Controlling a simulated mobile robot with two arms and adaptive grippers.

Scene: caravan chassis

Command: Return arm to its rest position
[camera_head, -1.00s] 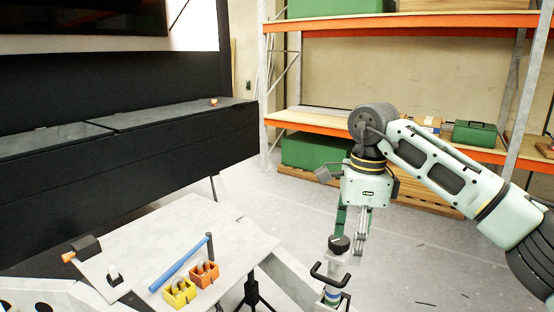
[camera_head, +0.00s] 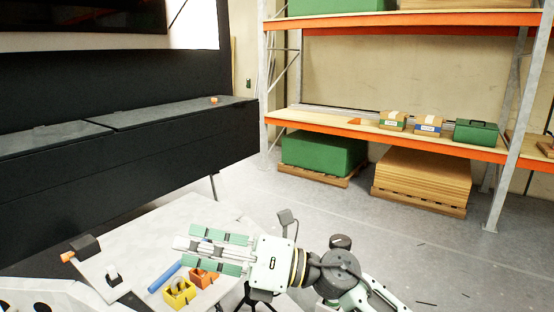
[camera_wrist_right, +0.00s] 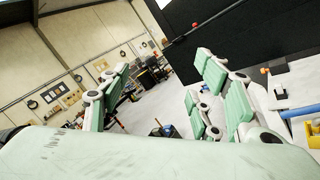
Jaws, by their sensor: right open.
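My right gripper (camera_head: 192,252) reaches left over the light grey table (camera_head: 190,212) in the head view. Its green-padded fingers are apart and hold nothing that I can see. The wrist and folded arm links come up from the bottom right. In the right wrist view the open fingers (camera_wrist_right: 165,95) stand apart, with floor and distant room between them. The gripper covers part of the blue-handled tool (camera_head: 165,277). I cannot tell how high it is above the table. My left gripper is not in view.
A yellow bin (camera_head: 179,293) and an orange bin (camera_head: 204,278) stand on the table below the gripper. A shelf rack (camera_head: 400,138) with boxes and a green case (camera_head: 476,132) stands behind.

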